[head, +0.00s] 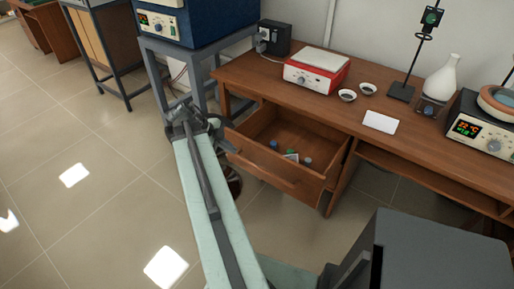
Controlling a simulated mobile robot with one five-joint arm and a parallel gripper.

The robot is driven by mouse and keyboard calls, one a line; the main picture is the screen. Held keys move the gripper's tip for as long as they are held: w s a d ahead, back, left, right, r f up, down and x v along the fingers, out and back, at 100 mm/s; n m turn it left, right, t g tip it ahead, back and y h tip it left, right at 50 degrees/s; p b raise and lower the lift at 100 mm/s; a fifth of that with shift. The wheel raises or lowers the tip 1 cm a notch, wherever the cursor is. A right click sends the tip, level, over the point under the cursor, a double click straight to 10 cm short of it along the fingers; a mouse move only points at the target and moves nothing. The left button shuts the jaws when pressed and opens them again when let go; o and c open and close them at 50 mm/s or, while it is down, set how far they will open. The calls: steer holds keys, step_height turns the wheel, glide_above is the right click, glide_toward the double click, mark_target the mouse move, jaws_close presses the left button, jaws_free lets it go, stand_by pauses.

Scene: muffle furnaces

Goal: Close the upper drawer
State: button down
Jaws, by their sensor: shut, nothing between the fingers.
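The upper drawer (274,176) of the brown wooden desk (228,75) is pulled out. Several small items lie inside it, among them a blue cap (274,143) and a white and green piece (291,155). My arm reaches forward from the bottom of the picture. My gripper (226,140) is shut and empty, at the left end of the drawer, close to its front left corner. I cannot tell whether it touches the drawer. A second drawer front below is partly hidden by the upper one and my arm.
A blue furnace (200,20) stands on a grey metal stand (152,75) left of the desk. On the desk are a red hotplate (317,70), two small bowls, a white card (381,122), a clamp stand and a flask. The tiled floor at left is clear.

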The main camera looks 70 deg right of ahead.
steer(key=s+d+m, duration=0.1)
steer(key=s+m, duration=0.1)
steer(key=b, duration=0.8)
glide_toward(265, 157)
steer(key=shift+n, duration=0.3)
steer(key=x, duration=0.4)
steer(key=shift+w+a+f, duration=0.15)
steer(key=shift+f, duration=0.35)
steer(key=shift+d, duration=0.3)
